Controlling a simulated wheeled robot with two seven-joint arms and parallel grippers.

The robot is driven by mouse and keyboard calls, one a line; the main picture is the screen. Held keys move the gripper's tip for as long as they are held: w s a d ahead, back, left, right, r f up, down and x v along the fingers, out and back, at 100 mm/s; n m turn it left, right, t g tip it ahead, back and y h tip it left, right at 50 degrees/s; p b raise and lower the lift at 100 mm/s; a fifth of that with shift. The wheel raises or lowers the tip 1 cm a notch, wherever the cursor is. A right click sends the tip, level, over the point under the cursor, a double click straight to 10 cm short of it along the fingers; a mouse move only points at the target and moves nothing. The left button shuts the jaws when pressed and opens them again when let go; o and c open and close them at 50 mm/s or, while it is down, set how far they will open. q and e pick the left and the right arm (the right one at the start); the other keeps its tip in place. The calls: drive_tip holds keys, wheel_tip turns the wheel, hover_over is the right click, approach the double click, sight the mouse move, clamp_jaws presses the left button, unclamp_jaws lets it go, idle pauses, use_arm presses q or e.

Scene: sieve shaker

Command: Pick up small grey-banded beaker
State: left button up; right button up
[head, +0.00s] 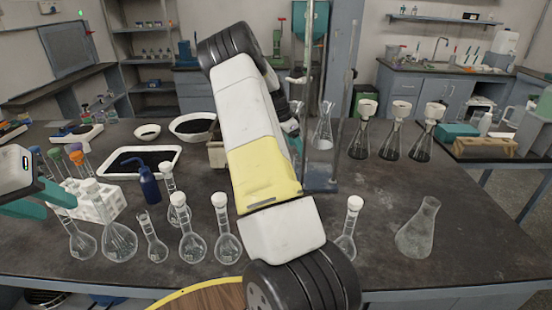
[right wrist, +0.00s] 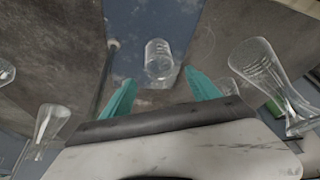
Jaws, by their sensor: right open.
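In the right wrist view a small clear glass beaker (right wrist: 158,60) stands ahead of my right gripper (right wrist: 165,95), roughly centred between its two teal fingertips and beyond them. Faint markings show on its wall; I cannot make out a grey band for sure. My right gripper is open with nothing between its fingers. In the head view my right arm covers the middle of the bench, hiding the beaker and most of the gripper; only a bit of teal finger shows. My left gripper (head: 48,182) is at the left edge, its teal fingers apart, beside the tube rack.
A stand with a blue-grey base (head: 320,184) is right of my arm. Several stoppered flasks line the front edge; a conical flask (head: 418,228) stands front right. Conical flasks with funnels (head: 396,130) stand behind. A white tray (head: 140,162) and tube rack (head: 100,200) are left.

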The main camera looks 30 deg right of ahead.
sight(300, 159)
drive_tip(key=x, duration=0.7)
drive_tip(key=shift+f, duration=0.35)
drive_tip(key=c, duration=1.4)
drive_tip(key=shift+r, duration=0.1)
drive_tip(key=shift+r, duration=0.6)
drive_tip(key=shift+c, duration=0.3)
wheel_tip(300, 159, up, 2)
drive_tip(key=shift+r, duration=0.2)
drive_tip(key=w+a, duration=0.2)
drive_tip(key=a, duration=1.6)
drive_tip(key=shift+f, duration=0.15)
